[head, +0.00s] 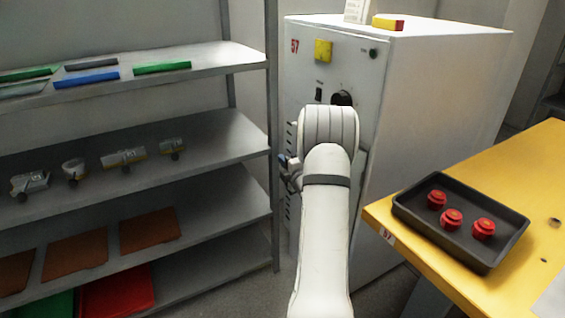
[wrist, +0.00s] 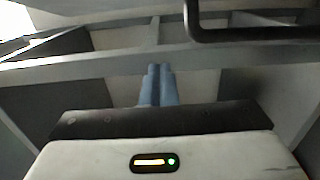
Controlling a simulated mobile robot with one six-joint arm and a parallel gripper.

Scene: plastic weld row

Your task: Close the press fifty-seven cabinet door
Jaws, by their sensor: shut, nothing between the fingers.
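The press cabinet (head: 440,110) is pale grey and carries a red 57 on its front, in the head view. The front (head: 300,75) shows a yellow square, a black knob and vent slots. My arm covers much of the front's middle, so I cannot tell how far the door stands open. My gripper (head: 283,160) is at the front's left edge, beside the vent slots. In the wrist view its blue fingers (wrist: 158,84) are together and empty. A dark bar handle (wrist: 250,36) crosses the upper right there, apart from the fingertips.
A grey shelf rack (head: 230,130) with coloured bars, small fittings, brown panels and bins stands close on the left. A yellow table (head: 540,160) on the right holds a black tray (head: 470,258) with three red knobs. A yellow-red block (head: 388,23) lies on the cabinet.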

